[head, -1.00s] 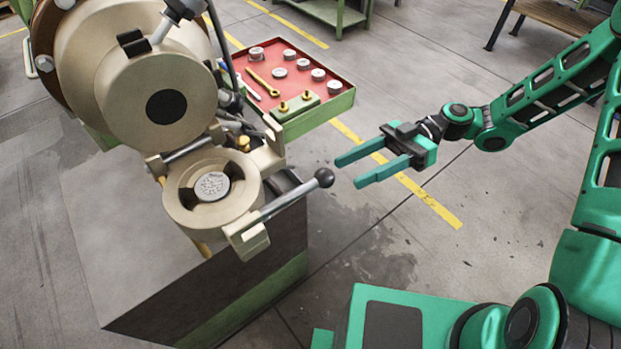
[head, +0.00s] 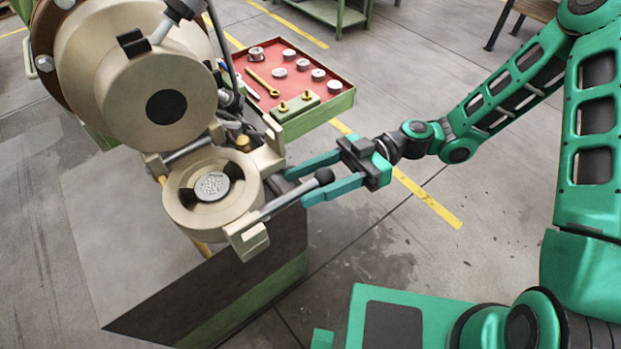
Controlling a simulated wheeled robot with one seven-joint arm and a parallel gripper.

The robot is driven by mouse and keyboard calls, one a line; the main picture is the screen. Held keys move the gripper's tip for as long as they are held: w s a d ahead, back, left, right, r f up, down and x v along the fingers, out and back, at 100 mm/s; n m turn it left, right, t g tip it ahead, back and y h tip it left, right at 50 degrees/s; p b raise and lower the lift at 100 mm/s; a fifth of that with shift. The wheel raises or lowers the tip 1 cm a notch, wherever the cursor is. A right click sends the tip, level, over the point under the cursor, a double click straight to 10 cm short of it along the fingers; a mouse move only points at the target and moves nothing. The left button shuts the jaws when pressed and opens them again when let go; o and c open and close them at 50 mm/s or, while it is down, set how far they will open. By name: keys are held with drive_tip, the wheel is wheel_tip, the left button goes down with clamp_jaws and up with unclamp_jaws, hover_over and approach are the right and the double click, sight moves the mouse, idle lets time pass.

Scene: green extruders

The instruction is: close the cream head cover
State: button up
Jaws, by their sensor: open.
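The cream head cover (head: 176,209) is a thick round ring hanging open on its hinge below the cream machine head (head: 127,99). A grey perforated disc (head: 212,187) sits inside the ring. A metal lever handle (head: 285,200) with a black ball knob (head: 324,176) sticks out from the cover to the right. My gripper (head: 294,187) is open, its two teal fingers pointing left. In the picture the knob lies between the fingers, near the lower one. I cannot tell whether either finger touches it.
A red-topped green tray (head: 335,103) with several grey discs, a yellow wrench (head: 262,82) and brass fittings stands behind. The machine's dark cabinet (head: 250,272) is below the cover.

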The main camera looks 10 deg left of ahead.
drive_tip(key=shift+s+a, duration=0.1)
drive_tip(key=shift+a, duration=0.1)
clamp_jaws()
drive_tip(key=shift+d, duration=0.15)
drive_tip(key=shift+r, duration=0.1)
